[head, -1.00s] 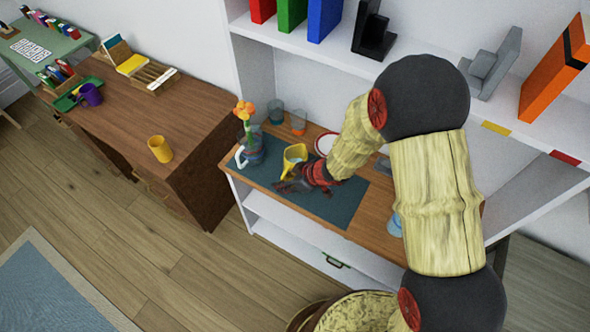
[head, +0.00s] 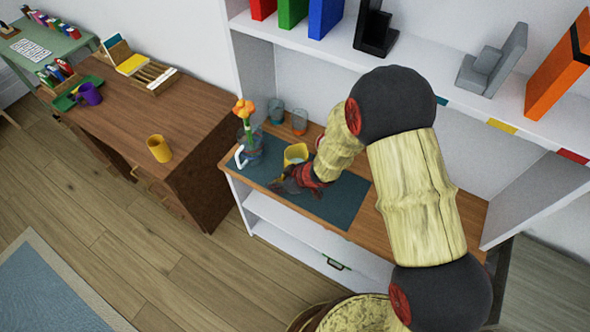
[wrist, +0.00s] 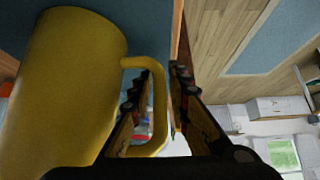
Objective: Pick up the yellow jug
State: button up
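The yellow jug (head: 295,151) stands on the dark blue mat (head: 342,203) of the wooden-topped shelf unit, partly hidden behind my gripper (head: 296,181). In the wrist view the jug (wrist: 62,85) fills the left side, with its handle (wrist: 159,108) pointing right. My gripper (wrist: 160,92) is open there, with one finger on each side of the handle's outer bar. The left finger shows through the handle's opening. The right finger appears apart from the bar, with a gap. I cannot tell whether the left finger touches the handle.
A glass jug with orange flowers (head: 250,150) stands close left of the yellow jug. Two glasses (head: 299,122) stand behind. A yellow mug (head: 159,148) is on the brown desk (head: 196,118) at left. A white shelf (head: 430,95) overhangs the back.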

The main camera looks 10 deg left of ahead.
grip_shut()
jog(key=shift+w, duration=0.1)
dwell(0.8)
jog(key=shift+r, duration=0.15)
jog(key=shift+r+p, duration=0.35)
jog(key=shift+r, duration=0.2)
notch_tip(320, 180, up, 3)
jog(key=shift+f+p, duration=0.2)
jog(key=shift+p, duration=0.45)
jog(key=s+d+r+p, duration=0.2)
jog(key=s+d+r, duration=0.1)
jog(key=s+r, duration=0.6)
jog(key=s, duration=0.4)
jog(key=shift+s, duration=0.4)
